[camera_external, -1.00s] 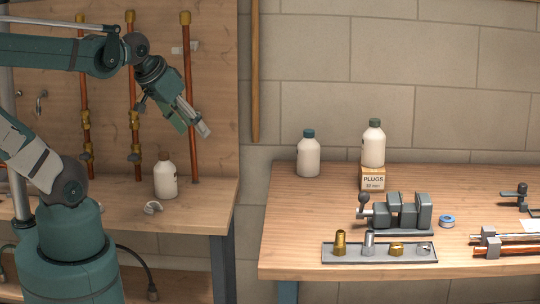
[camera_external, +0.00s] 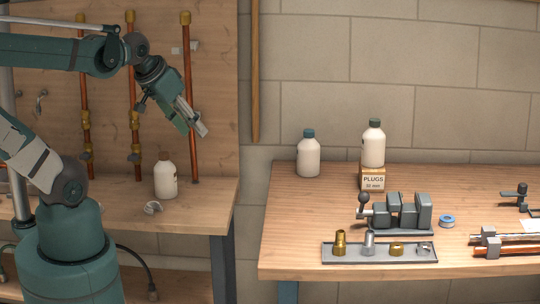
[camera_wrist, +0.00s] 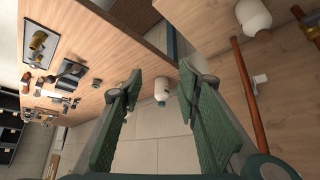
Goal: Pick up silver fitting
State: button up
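A grey tray (camera_external: 380,260) lies at the front of the right bench. It holds a tall brass fitting (camera_external: 340,243), a tall silver fitting (camera_external: 369,243), a short brass fitting (camera_external: 397,249) and a short silver fitting (camera_external: 424,248). A curved silver piece (camera_external: 153,208) lies on the left bench. My gripper (camera_external: 203,130) is high above the left bench, well away from the tray, pointing down and right. In the wrist view my gripper (camera_wrist: 160,76) has its fingers apart with nothing held between them. The tray (camera_wrist: 28,66) shows small at the upper left there.
A grey vise (camera_external: 400,213) stands behind the tray. White bottles (camera_external: 308,157) and the PLUGS box (camera_external: 373,179) stand farther back. Pipes (camera_external: 505,250) lie at the right. Upright copper pipes (camera_external: 188,100) stand beside my gripper. A gap separates the benches.

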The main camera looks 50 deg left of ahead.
jog(key=shift+r, duration=0.1)
jog(key=shift+r, duration=2.55)
jog(key=w+d+r+n+g+h+p, duration=0.2)
jog(key=w+d+r+n+p, duration=0.15)
jog(key=w+d+n, duration=0.45)
jog(key=w+d+n+g+h+p, duration=0.1)
jog(key=w+d+n+g, duration=0.3)
jog(key=d, duration=0.8)
jog(key=w+d+n+t+h+p, duration=0.15)
jog(key=w+d, duration=0.45)
jog(key=d, duration=0.6)
jog(key=w+d+f+n+g+p, duration=0.2)
jog(key=d+f+n+g, duration=0.15)
jog(key=d, duration=0.85)
notch_tip(320, 180, down, 20)
jog(key=n, duration=0.1)
jog(key=shift+r+t, duration=0.2)
jog(key=shift+t, duration=0.2)
jog(key=shift+s+a, duration=0.1)
